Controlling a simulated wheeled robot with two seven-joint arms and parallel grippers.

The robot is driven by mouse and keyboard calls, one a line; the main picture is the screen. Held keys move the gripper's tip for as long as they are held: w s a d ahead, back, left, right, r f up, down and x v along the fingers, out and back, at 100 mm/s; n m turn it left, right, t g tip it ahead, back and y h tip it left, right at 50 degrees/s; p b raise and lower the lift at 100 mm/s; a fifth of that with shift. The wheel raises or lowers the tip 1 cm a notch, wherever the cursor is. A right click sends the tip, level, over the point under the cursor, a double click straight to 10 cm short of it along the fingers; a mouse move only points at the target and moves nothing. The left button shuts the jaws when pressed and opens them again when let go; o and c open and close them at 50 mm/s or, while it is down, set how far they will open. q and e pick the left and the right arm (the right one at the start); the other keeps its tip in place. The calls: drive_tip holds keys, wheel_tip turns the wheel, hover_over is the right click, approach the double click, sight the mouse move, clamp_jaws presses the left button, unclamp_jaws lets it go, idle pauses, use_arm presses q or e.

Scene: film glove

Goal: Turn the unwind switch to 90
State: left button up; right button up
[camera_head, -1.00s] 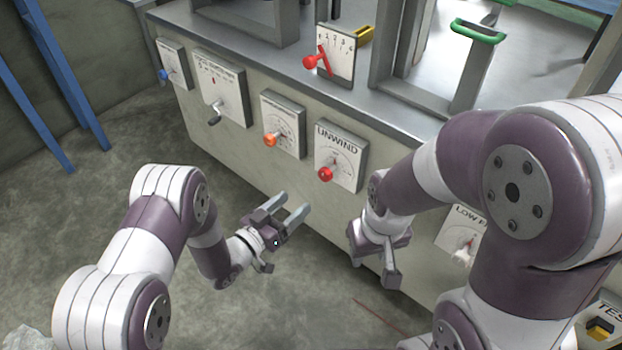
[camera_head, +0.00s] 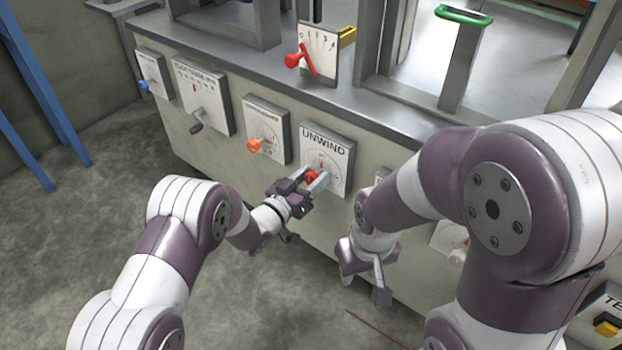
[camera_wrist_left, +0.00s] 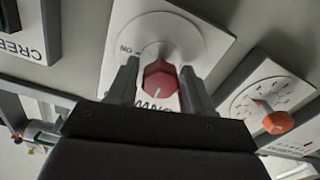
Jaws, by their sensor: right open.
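The unwind switch is a red knob (camera_head: 311,177) on a white dial plate marked UNWIND (camera_head: 328,146) on the machine's front panel. My left gripper (camera_head: 306,180) is at the knob, with its two fingers on either side of it. In the left wrist view the red knob (camera_wrist_left: 160,78) shows between the open fingers (camera_wrist_left: 160,85), with visible gaps beside it. A white pointer line shows on the knob, but the dial figures are too small to read. My right gripper (camera_head: 364,278) is open and empty, low in front of the panel.
An orange knob (camera_head: 254,146) on its own plate sits just left of the unwind plate. A crank (camera_head: 197,127) and a blue knob (camera_head: 144,85) are farther left. A red lever (camera_head: 293,60) stands on the machine's top ledge.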

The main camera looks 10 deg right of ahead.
use_arm(q)
drive_tip(key=c, duration=0.6)
drive_tip(key=shift+m, duration=0.4)
drive_tip(key=m, duration=0.2)
drive_tip(key=shift+m, duration=0.4)
drive_tip(key=m, duration=0.3)
drive_tip(key=shift+f+m, duration=0.1)
drive_tip(key=shift+m, duration=0.2)
drive_tip(key=m, duration=0.5)
drive_tip(key=shift+s+b, duration=0.1)
drive_tip(key=shift+b, duration=0.25)
drive_tip(key=m+b, duration=0.1)
drive_tip(key=m, duration=0.4)
drive_tip(key=shift+f+m, duration=0.1)
drive_tip(key=shift+m, duration=0.2)
